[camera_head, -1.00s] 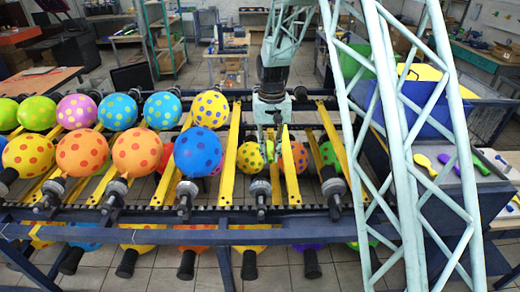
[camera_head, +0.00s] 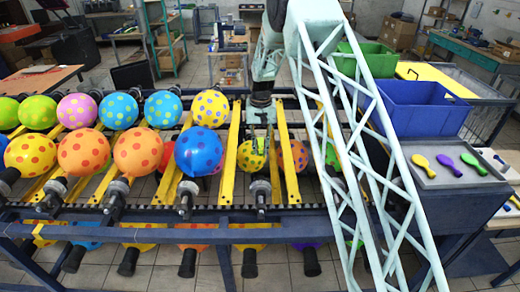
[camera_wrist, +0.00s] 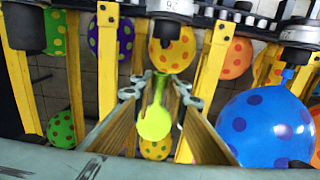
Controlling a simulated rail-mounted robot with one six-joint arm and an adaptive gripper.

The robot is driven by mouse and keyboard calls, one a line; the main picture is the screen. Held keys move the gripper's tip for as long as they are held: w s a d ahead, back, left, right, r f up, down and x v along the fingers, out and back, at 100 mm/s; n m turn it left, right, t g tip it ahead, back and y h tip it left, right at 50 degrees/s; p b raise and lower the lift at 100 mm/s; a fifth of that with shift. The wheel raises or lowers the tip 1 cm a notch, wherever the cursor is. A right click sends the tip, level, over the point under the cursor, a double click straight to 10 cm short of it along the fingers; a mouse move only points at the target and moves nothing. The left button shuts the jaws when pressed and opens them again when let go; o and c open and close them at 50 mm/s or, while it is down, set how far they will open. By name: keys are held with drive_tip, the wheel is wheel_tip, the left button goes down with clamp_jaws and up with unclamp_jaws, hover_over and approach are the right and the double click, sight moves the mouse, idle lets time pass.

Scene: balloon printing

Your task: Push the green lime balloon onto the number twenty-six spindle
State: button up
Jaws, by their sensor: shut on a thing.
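A flat lime-green balloon (camera_wrist: 155,123) is in my gripper (camera_wrist: 159,94) in the wrist view. Its narrow neck lies between the fingertips and points up in the picture, toward the spindles. A dark spindle with a white label, upside down and apparently 26, (camera_wrist: 175,8) stands beyond the fingertips at the top of that view. The balloon appears apart from it. In the head view, my gripper (camera_head: 259,140) hangs above and behind the spindle row, behind an empty-looking spindle (camera_head: 260,190). The held balloon is hard to make out there.
Inflated dotted balloons, including a blue one (camera_head: 198,152), fill spindles to the left. Yellow bars (camera_head: 230,150) flank the gripper closely. At right are a grey tray (camera_head: 432,182) with flat balloons and a blue bin (camera_head: 425,108).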

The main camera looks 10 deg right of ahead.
drive_tip(key=shift+w+f, duration=0.6)
drive_tip(key=shift+w, duration=0.15)
drive_tip(key=shift+f, duration=0.2)
drive_tip(key=s+f+b, duration=0.2)
drive_tip(key=s+f, duration=0.1)
drive_tip(key=f, duration=0.6)
drive_tip(key=shift+s+a+f+b, duration=0.35)
drive_tip(key=shift+b, duration=0.05)
idle(1.1)
drive_tip(key=shift+s+a+b, duration=0.15)
drive_tip(key=shift+s+b, duration=0.4)
drive_tip(key=shift+s, duration=0.1)
idle(2.8)
drive_tip(key=o, duration=0.9)
drive_tip(key=shift+r, duration=0.1)
